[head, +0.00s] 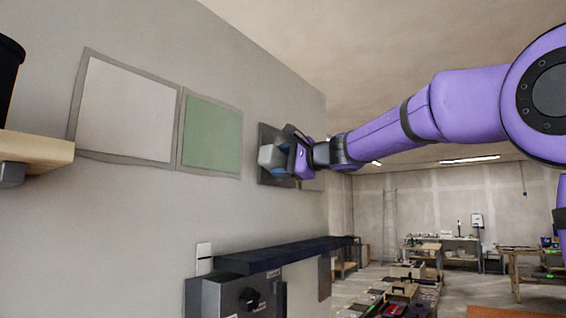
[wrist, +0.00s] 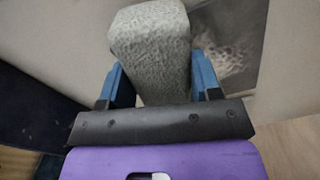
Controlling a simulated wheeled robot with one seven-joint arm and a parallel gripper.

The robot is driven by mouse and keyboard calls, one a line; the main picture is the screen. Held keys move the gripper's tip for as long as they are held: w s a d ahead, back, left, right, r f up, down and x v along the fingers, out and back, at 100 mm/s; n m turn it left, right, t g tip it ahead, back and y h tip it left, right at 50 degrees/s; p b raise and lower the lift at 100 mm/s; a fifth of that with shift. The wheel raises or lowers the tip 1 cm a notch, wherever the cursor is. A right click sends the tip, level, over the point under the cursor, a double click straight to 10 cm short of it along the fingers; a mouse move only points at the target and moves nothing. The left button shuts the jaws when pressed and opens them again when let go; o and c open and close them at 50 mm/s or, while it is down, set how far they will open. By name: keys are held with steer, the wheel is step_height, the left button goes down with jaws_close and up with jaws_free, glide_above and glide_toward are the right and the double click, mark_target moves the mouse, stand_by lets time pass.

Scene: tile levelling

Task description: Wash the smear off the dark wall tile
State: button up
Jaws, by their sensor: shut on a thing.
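My gripper (head: 288,160) is shut on a grey, rough-looking sponge or block (head: 271,157) at the wall. In the wrist view the block (wrist: 150,42) sits between the two blue fingers. The dark tile (head: 268,133) is on the wall behind it, partly hidden by the gripper and block. In the wrist view the dark tile (wrist: 238,22) lies to the right of the block, and the block covers part of its left side. A pale, mottled smear (wrist: 222,62) shows on it beside the right finger. I cannot tell whether the block touches the tile.
A white tile (head: 128,110) and a green tile (head: 211,135) are on the wall to the left. A wooden shelf (head: 35,150) with a black object juts out at far left. A dark ledge (head: 285,254) runs below, above a dark box with a knob (head: 240,296). Workbenches stand farther back.

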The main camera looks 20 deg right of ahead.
steer(key=shift+w+a, duration=0.45)
steer(key=shift+w, duration=0.15)
steer(key=shift+d, duration=0.1)
stand_by(0.3)
steer(key=shift+w+d, duration=0.45)
steer(key=shift+d, duration=0.2)
steer(key=shift+w+d, duration=0.4)
steer(key=shift+d, duration=0.25)
steer(key=shift+w+d+r, duration=1.4)
steer(key=shift+w+d, duration=1.45)
steer(key=shift+d, duration=0.85)
steer(key=shift+s+a, duration=1.2)
steer(key=shift+a, duration=0.5)
steer(key=shift+s+a, duration=1.25)
steer(key=shift+a, duration=0.5)
steer(key=shift+s+a, duration=1.2)
steer(key=shift+a, duration=0.5)
steer(key=shift+s+r, duration=0.1)
steer(key=shift+r, duration=1.25)
steer(key=w+d, duration=0.4)
steer(key=d, duration=0.1)
steer(key=shift+d, duration=0.25)
